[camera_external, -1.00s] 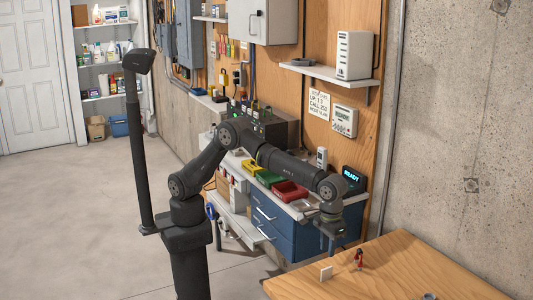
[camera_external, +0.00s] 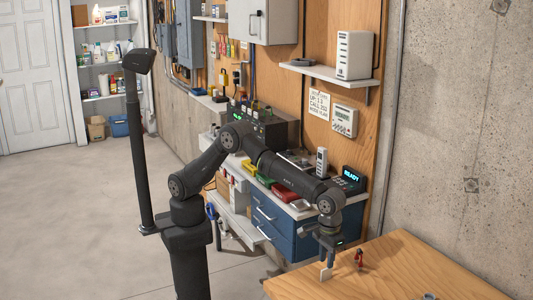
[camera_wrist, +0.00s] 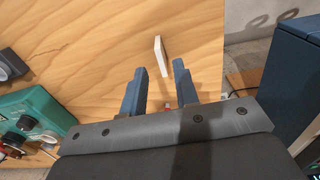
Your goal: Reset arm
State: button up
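A small white block (camera_external: 326,273) stands on the table close to the fingertips. It also shows in the wrist view (camera_wrist: 160,55), just beyond the fingertips; whether they touch it I cannot tell. A small red item (camera_external: 359,258) stands on the table to the right of my gripper.
The wooden table (camera_external: 420,272) is mostly clear. Blue drawers (camera_external: 275,226) stand behind it, with red, yellow and green bins and a lit "READY" display (camera_external: 350,178) on top. A teal box with knobs (camera_wrist: 32,118) lies left in the wrist view. A concrete wall (camera_external: 460,130) is at right.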

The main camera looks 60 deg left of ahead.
jog(key=s+a+r, duration=0.2)
jog(key=s+r, duration=0.5)
jog(key=s, duration=0.5)
jog(key=w+a+r+n, duration=0.1)
jog(key=w+a, duration=0.4)
jog(key=w, duration=0.3)
jog(key=w+a+n, duration=0.2)
jog(key=w+a, duration=0.3)
jog(key=w, duration=0.4)
jog(key=w+a+r+n, duration=0.1)
jog(key=w+a, duration=0.4)
jog(key=w, duration=0.3)
jog(key=w+a+n, duration=0.1)
jog(key=w+a, duration=0.3)
jog(key=a, duration=0.3)
jog(key=w+a+r+n, duration=0.1)
jog(key=w+a+n, duration=0.1)
jog(key=w+a, duration=0.3)
jog(key=w+a+n, duration=0.1)
jog(key=w+a, duration=0.4)
jog(key=a, duration=0.5)
jog(key=shift+w+a+r, duration=0.25)
jog(key=shift+a, duration=0.1)
jog(key=shift+w+a+n, duration=0.3)
jog(key=shift+a+n, duration=0.1)
jog(key=shift+a, duration=0.4)
